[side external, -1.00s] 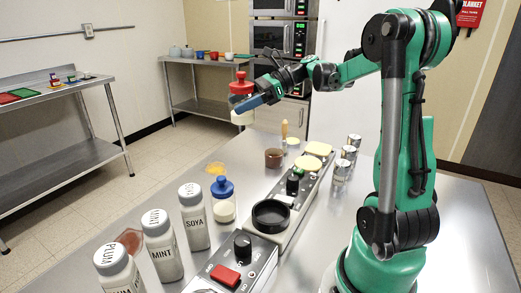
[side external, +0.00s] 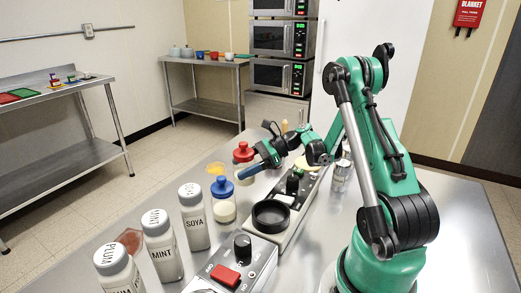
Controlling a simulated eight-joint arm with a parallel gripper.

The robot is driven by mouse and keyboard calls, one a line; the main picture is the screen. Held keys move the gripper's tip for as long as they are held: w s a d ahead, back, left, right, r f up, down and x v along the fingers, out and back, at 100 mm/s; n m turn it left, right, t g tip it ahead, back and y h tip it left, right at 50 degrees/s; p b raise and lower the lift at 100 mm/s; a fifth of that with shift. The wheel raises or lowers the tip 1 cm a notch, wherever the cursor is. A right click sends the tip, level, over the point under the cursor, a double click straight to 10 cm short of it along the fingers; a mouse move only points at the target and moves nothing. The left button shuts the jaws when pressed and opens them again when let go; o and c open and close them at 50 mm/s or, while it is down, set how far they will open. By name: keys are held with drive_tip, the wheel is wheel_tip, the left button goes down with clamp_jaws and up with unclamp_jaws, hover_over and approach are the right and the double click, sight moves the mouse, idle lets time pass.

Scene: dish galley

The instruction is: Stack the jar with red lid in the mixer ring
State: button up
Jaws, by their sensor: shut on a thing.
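The jar with red lid (side external: 243,153) has a pale body and looks upright, just behind the blue-lidded jar in the side view. My gripper (side external: 256,161) is shut on it from the right, and its blue finger hides part of the body. I cannot tell whether the jar touches the table. The mixer ring (side external: 256,222) is a black, round, open cup on the grey mixer unit, nearer the camera and right of the jar. It looks empty, and my gripper is behind and above it.
A jar with blue lid (side external: 223,190) stands left of the ring. Shakers marked SOYA (side external: 194,220), MINT (side external: 162,249) and PLUM (side external: 118,272) line the left. A black knob (side external: 242,244) and red switch (side external: 225,276) are in front of the ring. Yellow (side external: 216,168) and reddish patches lie on the table.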

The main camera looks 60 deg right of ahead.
drive_tip(key=shift+f, duration=1.85)
drive_tip(key=o, duration=1.5)
drive_tip(key=shift+f, duration=0.15)
